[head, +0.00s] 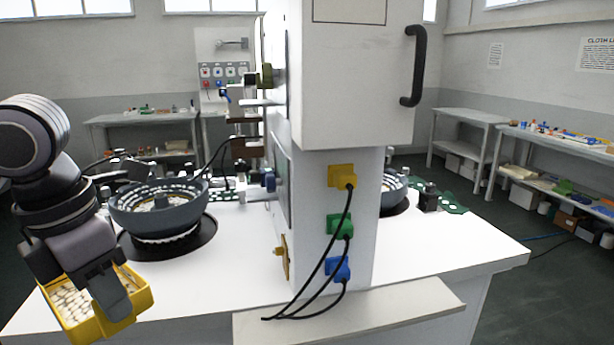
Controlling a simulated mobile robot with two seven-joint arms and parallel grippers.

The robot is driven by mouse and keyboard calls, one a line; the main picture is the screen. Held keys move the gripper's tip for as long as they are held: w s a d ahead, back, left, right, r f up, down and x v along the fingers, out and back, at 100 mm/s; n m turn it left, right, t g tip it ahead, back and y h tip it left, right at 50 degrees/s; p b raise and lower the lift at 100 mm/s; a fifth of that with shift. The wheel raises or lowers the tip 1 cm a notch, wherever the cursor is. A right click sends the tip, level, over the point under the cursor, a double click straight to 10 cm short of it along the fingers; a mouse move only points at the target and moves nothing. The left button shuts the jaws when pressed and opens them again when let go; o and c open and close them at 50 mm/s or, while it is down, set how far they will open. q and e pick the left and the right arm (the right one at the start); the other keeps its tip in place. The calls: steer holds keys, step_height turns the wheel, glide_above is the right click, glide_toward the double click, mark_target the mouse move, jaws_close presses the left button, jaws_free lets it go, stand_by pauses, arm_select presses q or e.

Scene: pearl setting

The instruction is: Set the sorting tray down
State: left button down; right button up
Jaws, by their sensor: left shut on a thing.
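A yellow sorting tray (140,299) filled with small pale pieces shows at the lower left of the head view. My left gripper (112,298) is shut on the tray, with its fingers at the tray's right part. The tray is in front of the white worktop's left corner; I cannot tell whether it touches the surface. The gripper and wrist hide part of the tray's far side. My right gripper is not in view.
A grey bowl feeder (170,214) stands on the white worktop (225,262) behind the tray. A tall white machine cabinet (350,90) with cabled connectors stands at the centre. A pale ledge (350,315) runs along the front. Clear worktop lies between tray and cabinet.

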mark_target(133, 315)
arm_select(q)
steer(key=f+m, duration=0.1)
steer(key=m, duration=0.1)
steer(key=w+f+m, duration=0.1)
steer(key=m, duration=0.1)
steer(key=f+m+g, duration=0.1)
steer(key=m, duration=0.2)
steer(key=shift+w+d+f+h+p, duration=0.2)
steer(key=shift+h+p, duration=0.15)
steer(key=shift+h, duration=0.05)
steer(key=m, duration=0.1)
steer(key=f+m, duration=0.1)
steer(key=m, duration=0.1)
steer(key=f+m, duration=0.1)
steer(key=shift+w+d+f+m+g, duration=0.1)
steer(key=shift+w+d+m+g, duration=0.05)
steer(key=shift+w+m+g, duration=0.15)
arm_select(e)
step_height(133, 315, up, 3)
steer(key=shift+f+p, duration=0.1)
steer(key=shift+p, duration=0.9)
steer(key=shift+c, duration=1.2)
arm_select(q)
step_height(133, 315, down, 9)
steer(key=m+g+y, duration=0.1)
steer(key=m, duration=1.6)
steer(key=shift+w+f+g+y, duration=0.15)
steer(key=shift+g+y, duration=0.15)
steer(key=shift+y, duration=0.1)
